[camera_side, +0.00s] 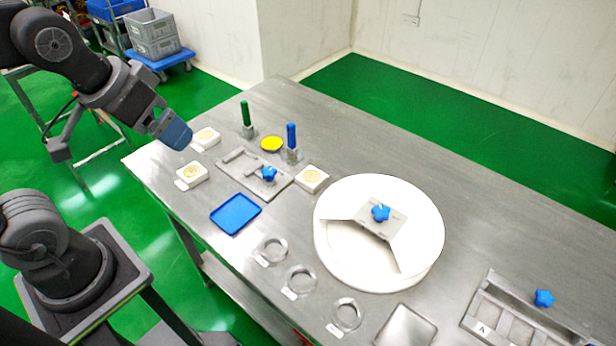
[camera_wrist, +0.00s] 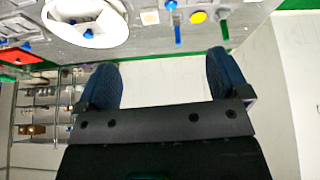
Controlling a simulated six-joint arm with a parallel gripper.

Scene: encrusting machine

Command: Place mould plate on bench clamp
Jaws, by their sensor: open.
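Several white square blocks with round tan patterned faces look like mould plates: one at the back left (camera_side: 206,138), one at the front left (camera_side: 191,175), and one at the right (camera_side: 312,179). Between them a flat metal fixture with a blue star knob (camera_side: 255,172) looks like the bench clamp. I see no plate seated on it. My gripper (camera_side: 172,130) is at the bench's left edge, above and left of the blocks. In the wrist view my gripper (camera_wrist: 162,82) shows two blue fingers wide apart with nothing between them.
A green-handled tool (camera_side: 246,115) and a blue-handled tool (camera_side: 291,137) stand upright behind the fixture, near a yellow disc (camera_side: 271,144). A blue tray (camera_side: 236,213), metal rings (camera_side: 301,279) and a large white round turntable (camera_side: 425,235) occupy the front and middle. The far bench is clear.

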